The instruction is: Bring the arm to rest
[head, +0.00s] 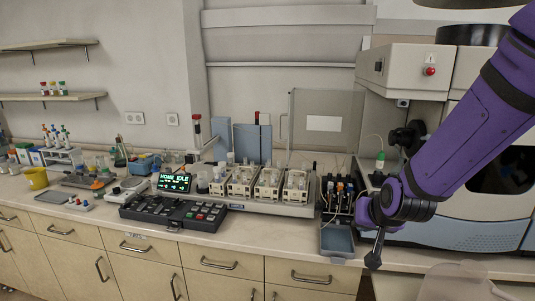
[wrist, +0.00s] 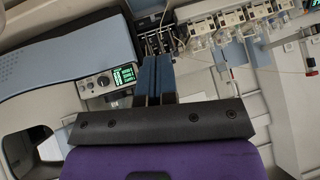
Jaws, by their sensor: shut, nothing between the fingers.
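My purple arm (head: 460,135) reaches down from the upper right in the head view. My gripper (head: 374,261) points downward at the bench's front edge, to the right of a small grey-blue tray. In the wrist view my gripper (wrist: 157,58) shows as two blue fingers side by side, shut with nothing between them. The fingertips appear in front of a rack of tubes and pumps, but the gap to it is hard to judge.
A tube rack (head: 340,196) and the small tray (head: 337,239) stand left of my gripper. The large spectrometer (head: 420,75) is behind my arm. A black keypad panel (head: 172,211) and an autosampler with several white racks (head: 268,188) fill the bench's middle. The floor side looks partly open.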

